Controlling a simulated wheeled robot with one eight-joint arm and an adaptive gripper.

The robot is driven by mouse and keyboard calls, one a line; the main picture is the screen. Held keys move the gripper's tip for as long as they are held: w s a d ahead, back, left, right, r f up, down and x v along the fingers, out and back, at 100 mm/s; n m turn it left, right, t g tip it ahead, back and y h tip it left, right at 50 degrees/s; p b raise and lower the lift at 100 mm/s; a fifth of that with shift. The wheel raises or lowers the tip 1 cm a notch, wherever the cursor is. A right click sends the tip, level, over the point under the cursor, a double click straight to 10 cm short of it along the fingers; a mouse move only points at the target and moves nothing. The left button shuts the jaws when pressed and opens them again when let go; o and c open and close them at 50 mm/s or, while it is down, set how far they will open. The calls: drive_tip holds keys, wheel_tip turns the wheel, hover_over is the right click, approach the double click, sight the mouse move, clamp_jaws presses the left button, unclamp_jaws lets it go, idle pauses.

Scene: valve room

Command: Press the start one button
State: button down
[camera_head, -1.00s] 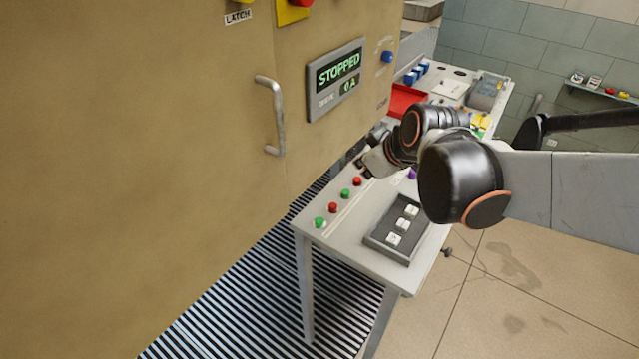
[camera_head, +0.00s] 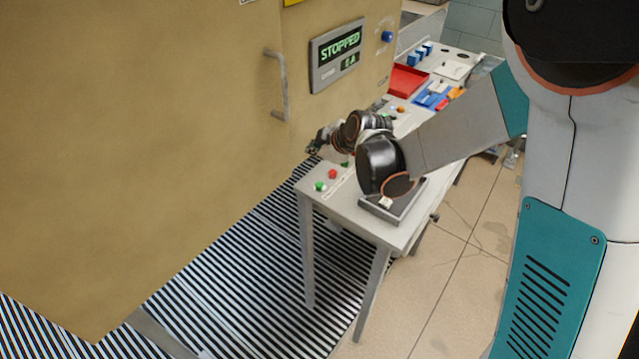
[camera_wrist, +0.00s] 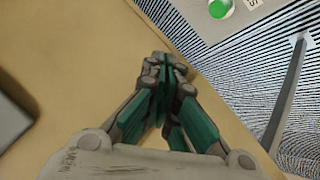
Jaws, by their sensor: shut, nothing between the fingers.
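A green button (camera_head: 320,186) sits at the near end of the table's left edge, with a red button (camera_head: 332,174) just behind it. More of the button row is partly hidden by my arm. In the wrist view a green button (camera_wrist: 220,8) shows at the top, beside a partly cut-off label; I cannot read which button it is. My gripper (camera_head: 312,147) is shut and empty, above and behind the near green button, close to the tan cabinet. In the wrist view my gripper (camera_wrist: 164,72) points over the tan surface, apart from the button.
The tan cabinet (camera_head: 150,150) with a handle (camera_head: 277,85) and a display (camera_head: 338,54) reading STOPPED stands at the left. A dark tray (camera_head: 405,205) and red bin (camera_head: 407,80) are on the table (camera_head: 350,205). Striped floor lies below.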

sight(317, 186)
drive_tip(key=shift+f, duration=0.1)
idle(0.3)
wheel_tip(317, 186, down, 9)
drive_tip(key=b, duration=0.6)
idle(1.3)
drive_tip(key=shift+f+b, duration=0.25)
drive_tip(key=shift+b, duration=0.4)
drive_tip(key=shift+f+b, duration=0.45)
idle(0.4)
drive_tip(key=shift+r, duration=0.2)
drive_tip(key=shift+r+p, duration=0.6)
drive_tip(key=shift+r, duration=0.15)
drive_tip(key=shift+r+p, duration=1.6)
drive_tip(key=shift+r, duration=0.85)
